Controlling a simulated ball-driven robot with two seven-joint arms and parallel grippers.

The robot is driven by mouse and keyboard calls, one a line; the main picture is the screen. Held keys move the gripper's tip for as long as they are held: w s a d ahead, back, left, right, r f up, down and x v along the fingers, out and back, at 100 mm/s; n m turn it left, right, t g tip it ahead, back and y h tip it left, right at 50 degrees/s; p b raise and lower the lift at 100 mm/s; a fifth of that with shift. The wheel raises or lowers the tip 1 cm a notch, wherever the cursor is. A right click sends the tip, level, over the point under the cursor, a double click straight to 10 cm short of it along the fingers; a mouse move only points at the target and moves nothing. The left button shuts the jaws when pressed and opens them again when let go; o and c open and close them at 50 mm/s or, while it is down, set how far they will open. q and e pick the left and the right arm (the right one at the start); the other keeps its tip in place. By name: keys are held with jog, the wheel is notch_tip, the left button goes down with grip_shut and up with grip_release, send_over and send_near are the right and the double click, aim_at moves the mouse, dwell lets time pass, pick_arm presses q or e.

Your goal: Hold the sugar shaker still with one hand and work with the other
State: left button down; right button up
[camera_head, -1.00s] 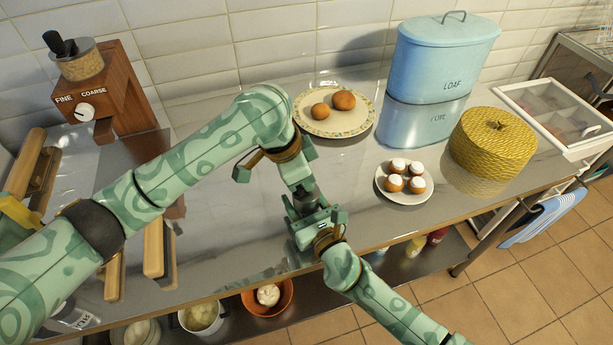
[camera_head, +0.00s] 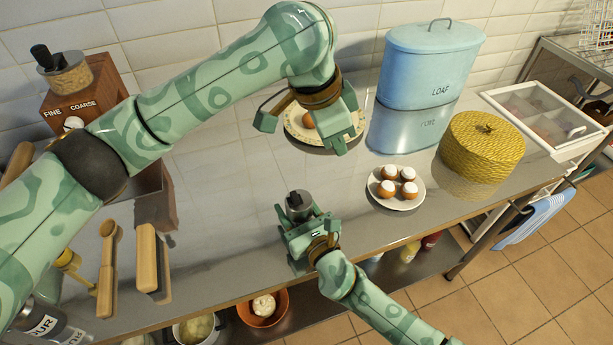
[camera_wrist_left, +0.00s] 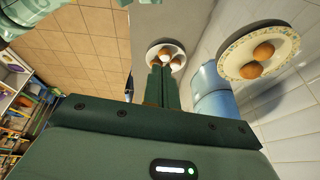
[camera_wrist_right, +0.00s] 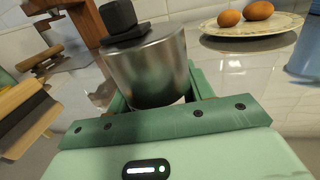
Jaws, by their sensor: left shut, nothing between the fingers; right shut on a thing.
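The sugar shaker (camera_head: 299,206) is a small metal cylinder with a dark top, standing near the front of the steel counter. My right gripper (camera_head: 300,222) is shut on it from the front. In the right wrist view the shaker (camera_wrist_right: 150,70) fills the space between the fingers, with a black knobbed cap (camera_wrist_right: 122,22) on top. My left gripper (camera_head: 341,146) is raised behind the shaker, apart from it, in front of the plate of buns. In the left wrist view its fingers (camera_wrist_left: 162,86) are together and empty.
Behind my left gripper lies a speckled plate (camera_wrist_right: 255,28) with two brown buns. Right of the shaker are a small plate of white-topped cakes (camera_head: 397,201), a blue LOAF bin (camera_head: 430,65) and a yellow woven container (camera_head: 482,147). Wooden-handled tools (camera_head: 147,258) lie left. Counter between is clear.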

aim_at(297, 194)
pick_arm(q)
jog(key=d+g+y, duration=0.1)
jog(key=d+y, duration=0.2)
jog(key=d, duration=0.3)
pick_arm(e)
jog(key=shift+d, duration=0.2)
jog(key=shift+a, duration=0.15)
pick_arm(q)
jog(key=a+f+y, duration=0.1)
jog(key=a+f, duration=0.2)
jog(key=f, duration=0.1)
jog(key=a+f+y, duration=0.1)
jog(key=a+f, duration=0.2)
jog(key=f, duration=0.1)
jog(key=w+a+f+n+g+y, duration=0.1)
jog(key=a+f, duration=0.3)
jog(key=shift+f, duration=0.2)
jog(key=shift+s+a, duration=0.15)
jog(key=shift+a, duration=0.15)
jog(key=shift+a, duration=0.1)
jog(key=shift+s+a, duration=0.3)
jog(key=shift+a, duration=0.55)
pick_arm(e)
jog(key=shift+o, duration=0.3)
